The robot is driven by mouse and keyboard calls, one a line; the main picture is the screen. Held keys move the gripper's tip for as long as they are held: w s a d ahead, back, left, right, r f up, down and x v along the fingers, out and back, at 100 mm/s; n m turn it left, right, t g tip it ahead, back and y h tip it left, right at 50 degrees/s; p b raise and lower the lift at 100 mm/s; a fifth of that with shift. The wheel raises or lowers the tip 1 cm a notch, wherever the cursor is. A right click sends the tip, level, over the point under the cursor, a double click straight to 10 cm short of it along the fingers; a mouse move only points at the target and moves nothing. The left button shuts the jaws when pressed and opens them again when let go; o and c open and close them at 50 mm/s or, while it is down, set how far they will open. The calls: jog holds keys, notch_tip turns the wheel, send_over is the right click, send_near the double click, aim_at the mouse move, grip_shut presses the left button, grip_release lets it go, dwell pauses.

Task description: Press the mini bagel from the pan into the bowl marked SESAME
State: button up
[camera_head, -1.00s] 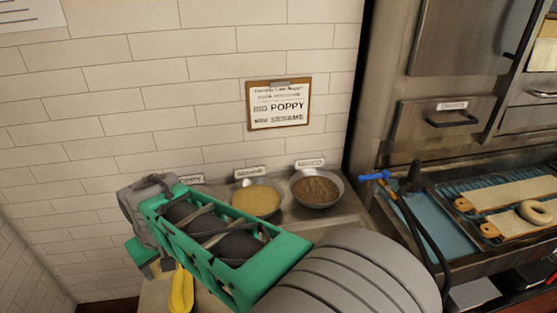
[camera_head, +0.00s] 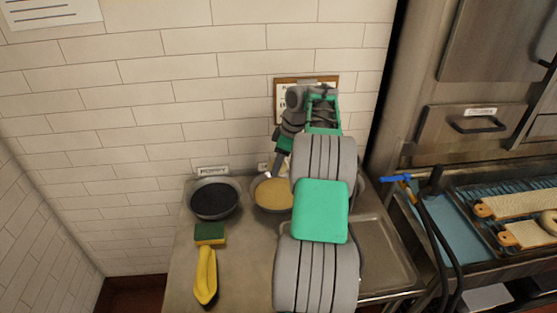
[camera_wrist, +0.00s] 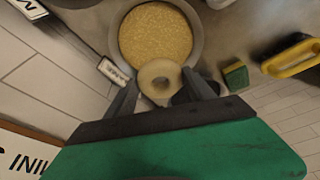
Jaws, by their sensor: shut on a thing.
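My gripper (camera_wrist: 160,92) is shut on a pale, ring-shaped mini bagel (camera_wrist: 149,71), one finger at each side. In the wrist view the bagel overlaps the near rim of a metal bowl of tan seeds (camera_wrist: 155,32); its exact height above the seeds is unclear. In the head view my gripper (camera_head: 272,170) points down at the back of this seed bowl (camera_head: 268,196), the middle one of the row. A small label (camera_wrist: 113,71) stands behind the bowl; its word is not readable now.
A bowl of black seeds (camera_head: 214,200) stands to the left. My arm mostly hides the right-hand bowl. A green-yellow sponge (camera_head: 210,234) and a yellow-handled item (camera_head: 205,276) lie in front. A clipboard sign (camera_head: 284,88) hangs behind my arm.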

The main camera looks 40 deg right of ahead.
aim_at(276, 193)
jog(key=shift+f+b, duration=4.7)
jog(key=shift+f, duration=0.4)
jog(key=shift+f+b, duration=0.35)
jog(key=shift+f, duration=0.1)
notch_tip(276, 193, up, 10)
jog(key=p, duration=0.9)
jog(key=shift+w+a, duration=0.1)
